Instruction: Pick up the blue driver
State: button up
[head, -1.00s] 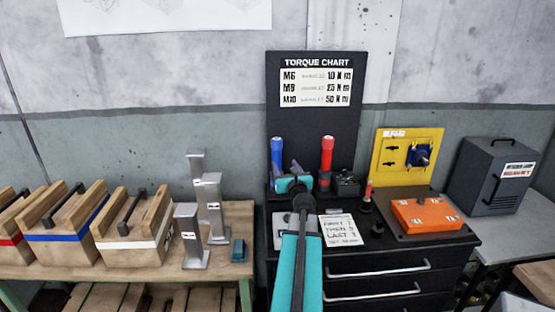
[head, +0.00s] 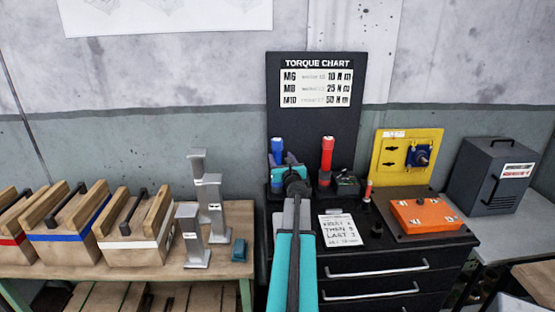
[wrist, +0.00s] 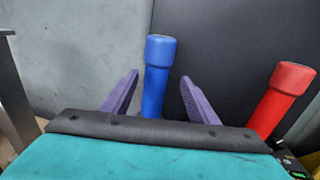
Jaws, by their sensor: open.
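The blue driver (head: 277,148) stands upright at the left of the black bench top, in front of the torque chart board. In the wrist view the blue driver (wrist: 158,75) rises between the two spread fingers, with a gap on each side. My gripper (wrist: 160,95) is open and empty around the driver's handle; in the head view my gripper (head: 284,162) covers the driver's lower part. The driver's lower end is hidden in both views.
A red driver (head: 327,156) stands upright close on the right. The torque chart board (head: 315,125) is right behind. Grey metal stands (head: 214,205) and wooden crates stand on the left table. An orange box (head: 425,215) lies at the right.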

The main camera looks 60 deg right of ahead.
aim_at(278, 155)
jog(key=shift+w+d, duration=0.1)
dwell(0.3)
jog(key=shift+w+f+p+x, duration=0.1)
jog(key=shift+p+x, duration=0.4)
jog(key=shift+x, duration=0.75)
jog(key=shift+w+f+p+x, duration=0.1)
jog(key=shift+p+x, duration=0.35)
jog(key=shift+x, duration=0.75)
jog(key=shift+c, duration=0.5)
jog(key=shift+r, duration=0.1)
jog(key=c, duration=1.2)
jog(key=shift+r, duration=0.1)
notch_tip(278, 155, up, 18)
jog(key=p, duration=0.4)
